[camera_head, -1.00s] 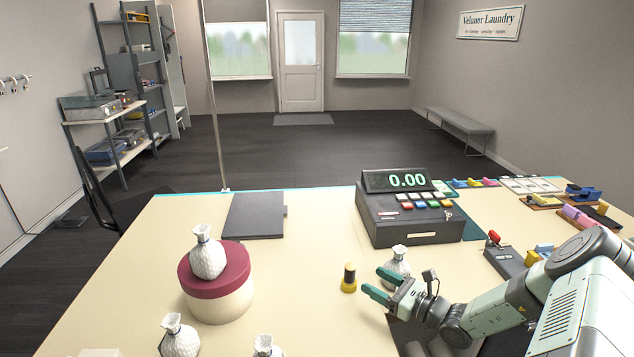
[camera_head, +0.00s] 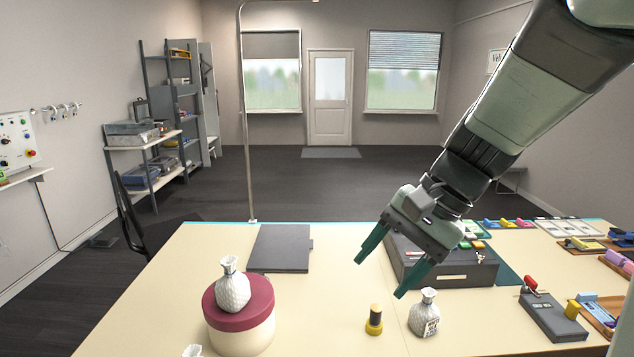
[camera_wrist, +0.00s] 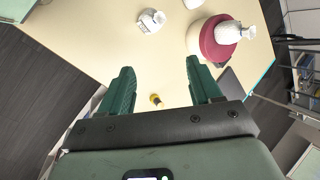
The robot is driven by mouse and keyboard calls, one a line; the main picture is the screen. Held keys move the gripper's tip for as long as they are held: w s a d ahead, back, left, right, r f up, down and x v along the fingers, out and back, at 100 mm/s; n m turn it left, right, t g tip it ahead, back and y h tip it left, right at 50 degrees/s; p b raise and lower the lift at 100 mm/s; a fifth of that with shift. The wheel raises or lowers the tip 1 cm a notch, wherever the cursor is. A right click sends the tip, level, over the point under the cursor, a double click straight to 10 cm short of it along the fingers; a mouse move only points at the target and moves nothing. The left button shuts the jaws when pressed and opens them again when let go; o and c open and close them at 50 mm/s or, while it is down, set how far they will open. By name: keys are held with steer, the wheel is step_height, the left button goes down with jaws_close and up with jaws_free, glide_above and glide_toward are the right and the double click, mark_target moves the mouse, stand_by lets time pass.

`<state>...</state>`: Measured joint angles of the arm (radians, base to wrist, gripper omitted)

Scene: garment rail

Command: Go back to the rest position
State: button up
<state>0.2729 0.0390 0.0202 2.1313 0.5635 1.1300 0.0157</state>
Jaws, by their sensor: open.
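My gripper (camera_head: 380,268) is open and empty, with two green fingers apart. It hangs in the air above the table, in front of the cash register (camera_head: 450,270) and partly hiding it. In the wrist view my gripper (camera_wrist: 158,85) has its green fingers spread with nothing between them but the table and a small yellow-and-black stamp-like object (camera_wrist: 155,99) below. My arm comes in from the upper right of the head view.
A white vase-like bag (camera_head: 424,313) and the yellow-and-black object (camera_head: 374,320) stand near the table's front. Another white bag (camera_head: 232,285) sits on a round red-lidded box (camera_head: 240,318). A dark flat folder (camera_head: 280,248) lies behind. A thin pole (camera_head: 247,130) rises at the back.

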steer(key=s+r+n+t+h, duration=0.2)
steer(key=s+r+n, duration=0.1)
steer(key=s, duration=0.3)
steer(key=s+r+n+t+h, duration=0.2)
steer(key=s+r+n+h, duration=0.1)
steer(key=s, duration=0.4)
steer(key=shift+s+d+n+t, duration=0.3)
steer(key=shift+d, duration=0.15)
